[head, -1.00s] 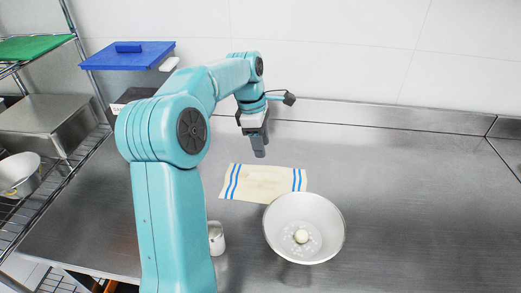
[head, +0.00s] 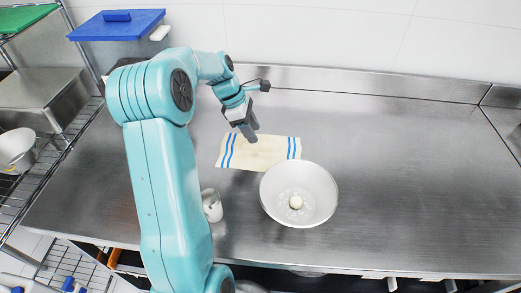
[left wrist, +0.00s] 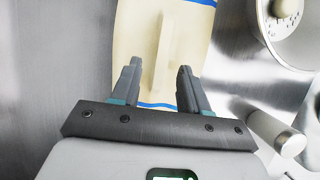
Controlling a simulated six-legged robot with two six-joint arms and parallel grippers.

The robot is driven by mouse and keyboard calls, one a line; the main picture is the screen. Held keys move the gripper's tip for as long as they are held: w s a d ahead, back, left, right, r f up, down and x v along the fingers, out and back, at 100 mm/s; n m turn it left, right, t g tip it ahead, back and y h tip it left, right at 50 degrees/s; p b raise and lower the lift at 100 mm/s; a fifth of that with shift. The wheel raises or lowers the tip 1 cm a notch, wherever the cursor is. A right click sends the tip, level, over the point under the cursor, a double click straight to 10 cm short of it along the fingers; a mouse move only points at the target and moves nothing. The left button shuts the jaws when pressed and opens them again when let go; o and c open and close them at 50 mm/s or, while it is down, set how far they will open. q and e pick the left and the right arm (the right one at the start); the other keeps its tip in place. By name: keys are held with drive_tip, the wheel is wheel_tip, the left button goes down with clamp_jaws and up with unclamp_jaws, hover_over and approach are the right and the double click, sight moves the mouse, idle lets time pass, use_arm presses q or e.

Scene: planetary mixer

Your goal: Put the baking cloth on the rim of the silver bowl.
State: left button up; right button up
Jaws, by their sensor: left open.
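The baking cloth (head: 265,153) is cream with blue stripes near its ends. It lies on the steel counter behind the silver bowl (head: 325,207), which holds a pale round lump on white powder. My left gripper (head: 251,137) is over the cloth's left part in the head view. In the left wrist view the open gripper (left wrist: 158,72) points at the cloth (left wrist: 182,25), which has a raised fold running between the fingers. I cannot tell whether the fingers touch it. The bowl (left wrist: 312,52) is at the upper right there. My right gripper is not in view.
A white cup (head: 212,207) stands left of the bowl and also shows in the left wrist view (left wrist: 290,146). A wire rack (head: 45,165) with metal pans is at the left. A blue board (head: 117,24) is at the upper left. The counter's right side is clear.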

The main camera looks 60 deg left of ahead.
sight(260, 144)
use_arm(q)
drive_tip(key=x, duration=0.4)
drive_tip(key=shift+s+d+p, duration=0.1)
drive_tip(key=shift+p, duration=0.2)
drive_tip(key=shift+f, duration=0.35)
drive_tip(key=shift+w+d+f, duration=0.15)
drive_tip(key=shift+w, duration=0.1)
drive_tip(key=shift+s, duration=0.15)
clamp_jaws()
wheel_tip(260, 144, up, 20)
drive_tip(key=shift+p, duration=0.4)
